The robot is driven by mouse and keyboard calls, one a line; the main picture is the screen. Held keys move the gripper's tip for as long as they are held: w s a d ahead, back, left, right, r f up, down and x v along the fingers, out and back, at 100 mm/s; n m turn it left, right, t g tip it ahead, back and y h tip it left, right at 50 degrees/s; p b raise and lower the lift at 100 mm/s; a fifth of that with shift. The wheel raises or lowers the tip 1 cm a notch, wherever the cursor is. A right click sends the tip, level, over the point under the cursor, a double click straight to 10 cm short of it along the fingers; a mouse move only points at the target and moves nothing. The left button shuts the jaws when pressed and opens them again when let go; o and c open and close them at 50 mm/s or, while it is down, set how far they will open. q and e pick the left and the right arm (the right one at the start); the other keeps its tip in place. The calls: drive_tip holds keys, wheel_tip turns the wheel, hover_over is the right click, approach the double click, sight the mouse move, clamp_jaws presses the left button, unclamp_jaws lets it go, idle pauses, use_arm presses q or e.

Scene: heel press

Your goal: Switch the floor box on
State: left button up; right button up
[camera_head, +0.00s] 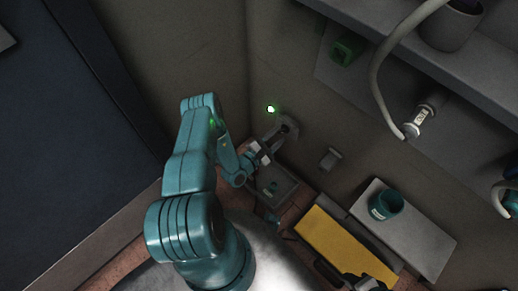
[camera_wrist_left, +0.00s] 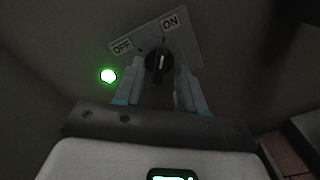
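The switch shows in the left wrist view as a pale plate (camera_wrist_left: 187,35) lettered OFF on the left and ON on the right. Its black rotary knob (camera_wrist_left: 158,62) has a white pointer line that stands nearly upright, toward the ON side. A green lamp (camera_wrist_left: 108,76) is lit left of the plate; it also glows in the head view (camera_head: 270,108). My left gripper (camera_wrist_left: 160,85) has its fingers apart, one on each side of the knob; contact is not clear. In the head view my left gripper (camera_head: 262,154) reaches into the corner.
A dark grey box (camera_head: 284,188) lies below the left gripper. To the right are a yellow panel (camera_head: 340,242), a light grey surface (camera_head: 425,245) and a teal mug (camera_head: 385,204). A shelf (camera_head: 430,62) with a hanging hose (camera_head: 378,75) is at upper right.

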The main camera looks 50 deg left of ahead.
use_arm(q)
drive_tip(key=s+d+p, duration=0.1)
drive_tip(key=s+p, duration=0.1)
drive_tip(key=s, duration=1.1)
drive_tip(key=shift+s+d, duration=0.25)
drive_tip(key=shift+d, duration=0.05)
drive_tip(key=shift+r, duration=0.1)
